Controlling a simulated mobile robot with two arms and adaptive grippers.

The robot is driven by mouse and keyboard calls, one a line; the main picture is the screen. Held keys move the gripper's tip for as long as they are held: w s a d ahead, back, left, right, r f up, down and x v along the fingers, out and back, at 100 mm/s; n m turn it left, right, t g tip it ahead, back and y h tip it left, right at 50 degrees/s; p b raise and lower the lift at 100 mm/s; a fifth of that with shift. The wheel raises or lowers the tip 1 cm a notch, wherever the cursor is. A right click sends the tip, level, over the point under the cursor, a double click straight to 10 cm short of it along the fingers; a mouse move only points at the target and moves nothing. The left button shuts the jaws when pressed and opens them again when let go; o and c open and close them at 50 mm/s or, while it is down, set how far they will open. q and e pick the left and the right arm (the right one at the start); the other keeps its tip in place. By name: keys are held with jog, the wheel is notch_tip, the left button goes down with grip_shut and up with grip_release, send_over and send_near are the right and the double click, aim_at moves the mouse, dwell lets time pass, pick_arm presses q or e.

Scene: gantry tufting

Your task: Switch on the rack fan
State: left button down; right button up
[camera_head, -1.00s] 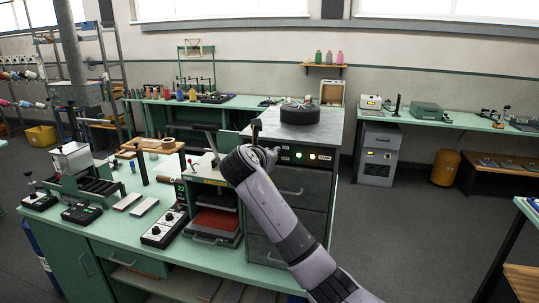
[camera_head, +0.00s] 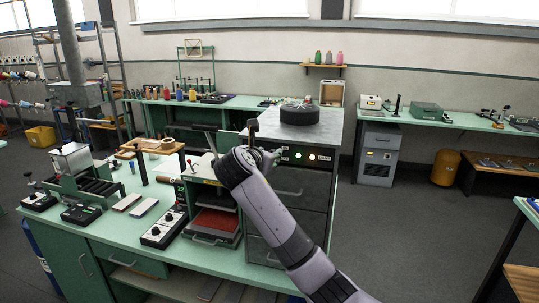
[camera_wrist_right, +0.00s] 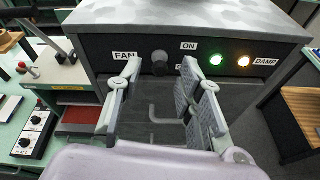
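The rack is a grey drawer cabinet (camera_head: 300,190) with a black control panel, which also shows in the right wrist view (camera_wrist_right: 90,45). On the panel are a FAN label (camera_wrist_right: 125,56), a dark round knob (camera_wrist_right: 160,62) and an ON label above right of it. Another label below ON is mostly hidden by a finger. A green lamp (camera_wrist_right: 216,59) and an amber lamp (camera_wrist_right: 244,61) are lit, beside a DAMP label. My right gripper (camera_wrist_right: 160,72) is open, its fingers on either side of the knob in the picture; contact cannot be told. My left gripper is out of view.
A black round drum (camera_head: 299,113) sits on the cabinet top. A small press (camera_head: 214,205) with a red plate stands left of the cabinet, with a control box (camera_head: 164,229) beside it. The floor right of the cabinet is clear.

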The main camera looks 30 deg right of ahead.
jog(key=v, duration=1)
